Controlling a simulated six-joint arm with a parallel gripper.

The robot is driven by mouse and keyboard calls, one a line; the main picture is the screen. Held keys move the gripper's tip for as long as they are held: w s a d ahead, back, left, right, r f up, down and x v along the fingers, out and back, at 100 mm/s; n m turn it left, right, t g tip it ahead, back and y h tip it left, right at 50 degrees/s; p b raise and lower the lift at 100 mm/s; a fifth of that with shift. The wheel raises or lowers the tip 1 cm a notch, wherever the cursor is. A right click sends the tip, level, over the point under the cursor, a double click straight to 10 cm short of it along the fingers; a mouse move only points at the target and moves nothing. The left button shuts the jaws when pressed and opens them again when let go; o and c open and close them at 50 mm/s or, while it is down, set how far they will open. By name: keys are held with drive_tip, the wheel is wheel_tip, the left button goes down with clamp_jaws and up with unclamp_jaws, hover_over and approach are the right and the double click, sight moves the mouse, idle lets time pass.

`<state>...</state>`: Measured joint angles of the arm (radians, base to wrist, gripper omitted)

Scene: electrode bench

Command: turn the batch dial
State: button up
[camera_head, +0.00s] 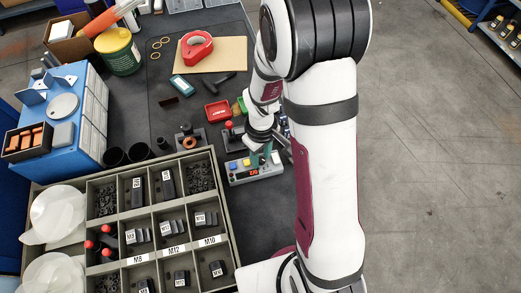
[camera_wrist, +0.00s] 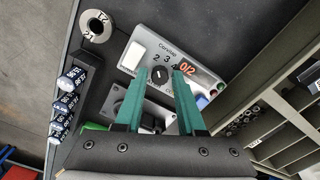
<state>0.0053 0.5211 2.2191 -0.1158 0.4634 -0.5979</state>
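The batch dial (camera_wrist: 160,74) is a small black knob with a pale pointer mark, with numbers printed around it. It sits on a grey control box (camera_wrist: 160,40) with a white block and a red "0/2" display (camera_wrist: 188,68). In the head view the control box (camera_head: 238,179) stands on the dark bench, partly hidden by my arm. My gripper (camera_wrist: 159,73) has two teal fingers, apart, with their tips to the left and right of the dial in the wrist view. A gap shows between each finger and the knob. Height above the knob is hard to tell.
A divided parts tray (camera_head: 226,225) stands close in front of the box. In the wrist view, a metal ring (camera_wrist: 96,26) and a rack of blue-capped vials (camera_wrist: 68,95) are at left.

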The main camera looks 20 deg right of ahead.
clamp_jaws()
drive_tip(key=shift+m, duration=0.3)
drive_tip(key=m, duration=0.3)
drive_tip(key=shift+m, duration=0.3)
drive_tip(key=m, duration=0.3)
drive_tip(key=shift+m, duration=0.3)
drive_tip(key=m, duration=0.3)
drive_tip(key=shift+m, duration=2.1)
